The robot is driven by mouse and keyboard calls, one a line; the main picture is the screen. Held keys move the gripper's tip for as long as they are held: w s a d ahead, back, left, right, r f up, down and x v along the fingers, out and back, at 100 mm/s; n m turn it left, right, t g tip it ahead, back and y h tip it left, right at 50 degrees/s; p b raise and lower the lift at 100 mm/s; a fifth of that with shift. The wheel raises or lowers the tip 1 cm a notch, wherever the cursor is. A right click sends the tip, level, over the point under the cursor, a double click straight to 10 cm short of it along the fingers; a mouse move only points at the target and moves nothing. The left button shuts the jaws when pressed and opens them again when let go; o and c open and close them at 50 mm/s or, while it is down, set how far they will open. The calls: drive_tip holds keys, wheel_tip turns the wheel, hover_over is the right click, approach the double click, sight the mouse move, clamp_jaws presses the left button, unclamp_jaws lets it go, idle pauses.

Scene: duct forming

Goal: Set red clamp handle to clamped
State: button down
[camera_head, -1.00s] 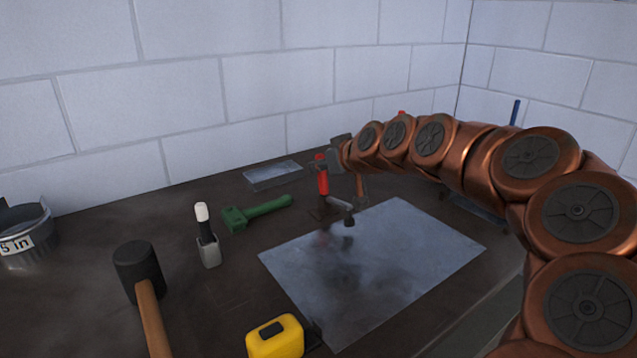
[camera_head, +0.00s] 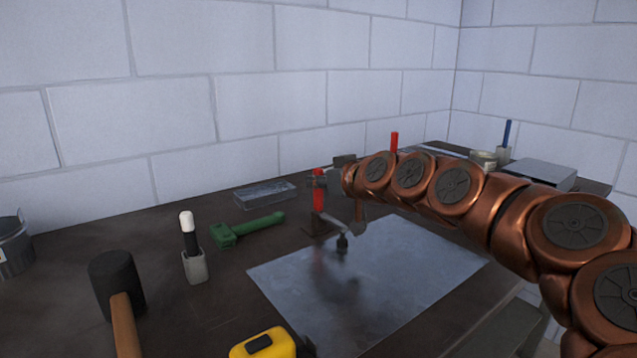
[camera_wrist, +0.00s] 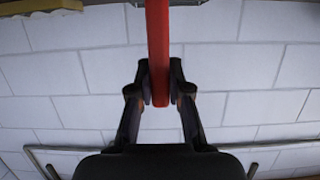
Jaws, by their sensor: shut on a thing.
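The red clamp handle (camera_head: 318,190) stands upright on its dark clamp base at the back edge of the metal sheet (camera_head: 370,280). The clamp's arm reaches out over the sheet to a dark tip (camera_head: 342,243); I cannot tell whether the tip touches the sheet. My gripper (camera_head: 322,180) is at the upper part of the handle, coming from the right. In the wrist view the red handle (camera_wrist: 158,45) runs between both fingers of my gripper (camera_wrist: 160,92), which are closed on it from either side.
A green tool (camera_head: 247,230), a marker in a holder (camera_head: 194,262), a mallet (camera_head: 117,285) and a yellow tape measure (camera_head: 263,344) lie left and in front. A grey tray (camera_head: 265,195) is behind. A brick wall closes off the back.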

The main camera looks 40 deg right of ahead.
drive_tip(key=c, duration=1.1)
unclamp_jaws()
drive_tip(key=shift+r, duration=4.95)
